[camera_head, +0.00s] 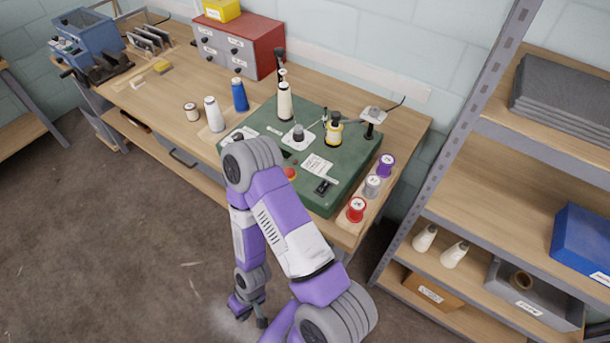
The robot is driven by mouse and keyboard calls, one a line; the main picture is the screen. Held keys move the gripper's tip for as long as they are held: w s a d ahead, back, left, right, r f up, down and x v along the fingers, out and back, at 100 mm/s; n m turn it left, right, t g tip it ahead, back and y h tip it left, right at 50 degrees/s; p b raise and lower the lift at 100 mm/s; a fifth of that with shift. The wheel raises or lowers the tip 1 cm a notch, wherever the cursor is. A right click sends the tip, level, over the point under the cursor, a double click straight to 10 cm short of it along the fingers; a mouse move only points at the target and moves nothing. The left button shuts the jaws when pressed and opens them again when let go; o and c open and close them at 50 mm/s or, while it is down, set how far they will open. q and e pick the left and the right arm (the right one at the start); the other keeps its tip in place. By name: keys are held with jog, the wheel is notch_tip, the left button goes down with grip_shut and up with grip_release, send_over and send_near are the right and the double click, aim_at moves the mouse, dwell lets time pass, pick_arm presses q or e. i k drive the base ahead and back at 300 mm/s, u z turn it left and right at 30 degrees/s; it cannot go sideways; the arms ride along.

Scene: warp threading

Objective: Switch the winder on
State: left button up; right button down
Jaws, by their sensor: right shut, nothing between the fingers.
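The winder (345,155) is a green box on the wooden workbench. It carries a cream cone on the left, a small dark spindle in the middle and a yellow-banded bobbin (333,133) on the right. On its front part are a small black switch (323,187) beside a white label, and a red round button (290,173). My right arm passes in front of the winder's front left and hides part of it. My right gripper (248,312) hangs low over the floor in front of the bench, shut and empty, well away from the switch. My left gripper is out of view.
Red, grey and purple spools (372,186) stand on a strip right of the winder. White and blue cones (239,95) stand to its left. A red drawer cabinet (240,45) is behind. A metal shelf rack (455,130) stands close on the right. Floor at left is clear.

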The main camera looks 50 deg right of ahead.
aim_at(325, 186)
jog(key=k, duration=0.75)
jog(key=z, duration=0.65)
jog(key=i, duration=0.5)
jog(key=z, duration=0.05)
